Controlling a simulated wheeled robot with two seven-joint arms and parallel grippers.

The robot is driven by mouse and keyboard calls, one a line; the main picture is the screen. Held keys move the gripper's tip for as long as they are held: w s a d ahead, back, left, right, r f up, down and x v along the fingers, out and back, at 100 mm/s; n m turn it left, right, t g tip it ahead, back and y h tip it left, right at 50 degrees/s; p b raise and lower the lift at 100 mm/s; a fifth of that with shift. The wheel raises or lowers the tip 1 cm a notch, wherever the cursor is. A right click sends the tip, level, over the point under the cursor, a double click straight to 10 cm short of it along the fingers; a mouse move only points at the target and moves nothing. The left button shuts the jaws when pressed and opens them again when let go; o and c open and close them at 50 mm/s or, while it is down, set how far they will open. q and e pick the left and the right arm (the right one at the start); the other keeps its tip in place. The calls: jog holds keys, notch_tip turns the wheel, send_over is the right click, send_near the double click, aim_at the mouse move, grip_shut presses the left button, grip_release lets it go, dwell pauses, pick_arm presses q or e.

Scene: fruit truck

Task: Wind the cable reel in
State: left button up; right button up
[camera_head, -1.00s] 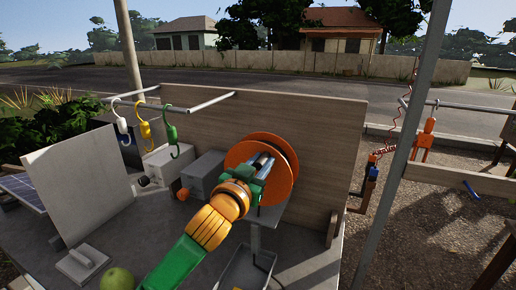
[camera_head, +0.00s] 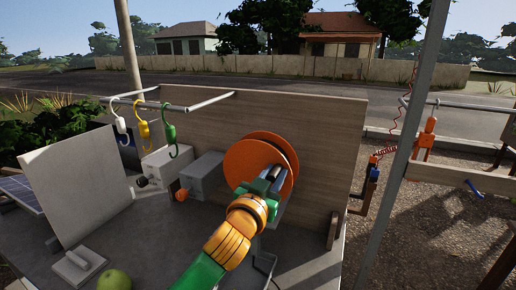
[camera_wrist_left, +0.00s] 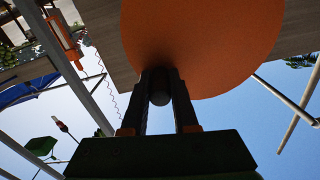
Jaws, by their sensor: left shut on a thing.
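The cable reel (camera_head: 252,152) is a large orange disc standing upright in front of the wooden back panel. My left gripper (camera_head: 274,177) is at the lower right part of its face. In the left wrist view the gripper (camera_wrist_left: 160,92) is shut on a dark round crank handle (camera_wrist_left: 160,98), which sits between its two fingers against the orange disc (camera_wrist_left: 205,45). The gripper and arm hide the lower part of the reel and most of its stand. The cable itself cannot be made out clearly. My right gripper is not in view.
Two grey boxes (camera_head: 204,176) stand left of the reel. White, yellow and green hooks (camera_head: 170,140) hang from a rail above them. A grey upright board (camera_head: 75,190) and a green fruit (camera_head: 114,280) are at the left. A metal post (camera_head: 402,150) rises at the right.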

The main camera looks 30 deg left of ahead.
pick_arm(q)
jog(key=shift+d+f+b, duration=0.25)
jog(key=shift+f+b, duration=0.1)
jog(key=shift+f, duration=0.2)
jog(key=shift+d+f+b, duration=0.2)
jog(key=shift+f+b, duration=0.1)
jog(key=shift+f, duration=0.25)
